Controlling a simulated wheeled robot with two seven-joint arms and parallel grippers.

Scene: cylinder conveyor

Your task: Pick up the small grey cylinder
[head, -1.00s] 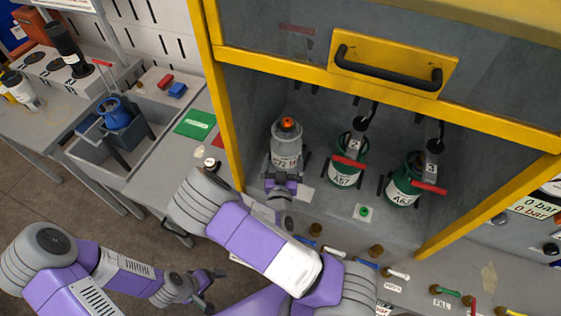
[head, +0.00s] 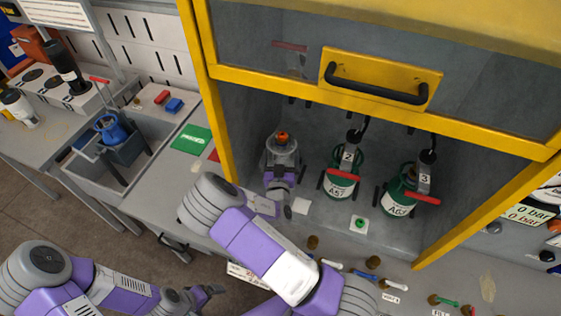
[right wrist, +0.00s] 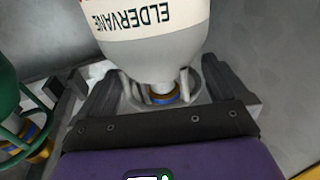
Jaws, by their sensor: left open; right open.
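The small grey cylinder (head: 284,144) with an orange top stands upright at the left inside the yellow-framed cabinet. Its pale body (right wrist: 150,38) with inverted lettering fills the top of the right wrist view, above a brass and blue fitting (right wrist: 160,98). My right gripper (head: 281,172) is open at the cylinder, hiding its lower part in the head view. In the wrist view its dark fingers (right wrist: 160,92) lie on either side of the cylinder's narrow end; contact cannot be told. My left gripper (head: 212,291) is open and empty, low in the head view, away from the cylinder.
Two green cylinders, marked 2 (head: 341,178) and 3 (head: 404,192), stand to the right in the cabinet. The yellow frame (head: 205,95) and raised glass front with a black handle (head: 376,84) bound the opening. Small coloured valves line the front ledge.

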